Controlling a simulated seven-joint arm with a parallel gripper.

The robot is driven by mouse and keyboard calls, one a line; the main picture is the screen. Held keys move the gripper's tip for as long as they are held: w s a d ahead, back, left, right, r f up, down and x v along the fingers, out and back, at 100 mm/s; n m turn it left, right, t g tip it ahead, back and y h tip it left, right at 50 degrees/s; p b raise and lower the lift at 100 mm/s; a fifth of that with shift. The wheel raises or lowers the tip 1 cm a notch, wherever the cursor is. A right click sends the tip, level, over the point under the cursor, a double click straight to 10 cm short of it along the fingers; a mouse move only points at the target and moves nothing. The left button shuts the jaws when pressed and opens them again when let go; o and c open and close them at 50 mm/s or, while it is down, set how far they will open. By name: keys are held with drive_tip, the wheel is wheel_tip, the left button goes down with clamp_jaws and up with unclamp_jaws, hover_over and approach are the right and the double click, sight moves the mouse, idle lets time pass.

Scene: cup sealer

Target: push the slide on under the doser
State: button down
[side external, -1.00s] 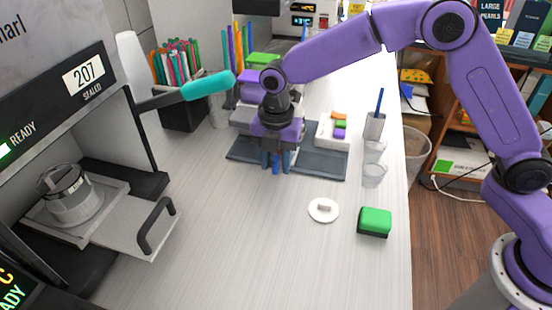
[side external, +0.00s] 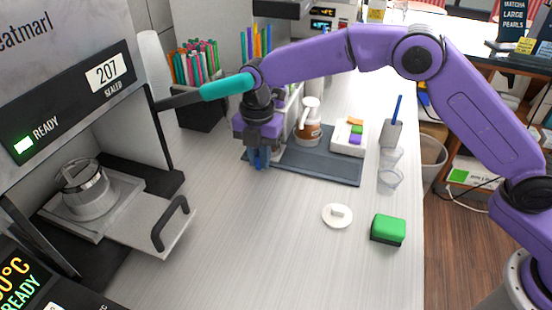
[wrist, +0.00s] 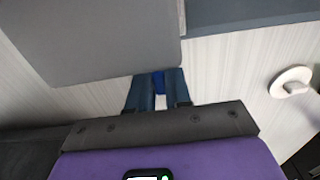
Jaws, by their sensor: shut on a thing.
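My gripper (side external: 258,160) points down at the left end of the dark mat, low over the counter. At the left, the sealer (side external: 90,85) has a pulled-out tray (side external: 135,222) with a black handle (side external: 170,222) and a metal cup holder (side external: 84,190).
A white lid (side external: 337,215) and a green block (side external: 388,229) lie in front. The sealer's teal-gripped lever (side external: 227,87) reaches close to my wrist. The middle counter is clear.

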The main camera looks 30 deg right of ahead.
drive_tip(key=shift+w+a+r, duration=0.1)
drive_tip(key=shift+w+a, duration=0.65)
drive_tip(key=shift+w, duration=0.05)
drive_tip(key=c, duration=1.2)
unclamp_jaws()
drive_tip(key=shift+o, duration=0.3)
wheel_tip(320, 180, up, 17)
drive_tip(key=shift+r, duration=0.2)
drive_tip(key=shift+s+d, duration=0.1)
drive_tip(key=shift+s, duration=0.05)
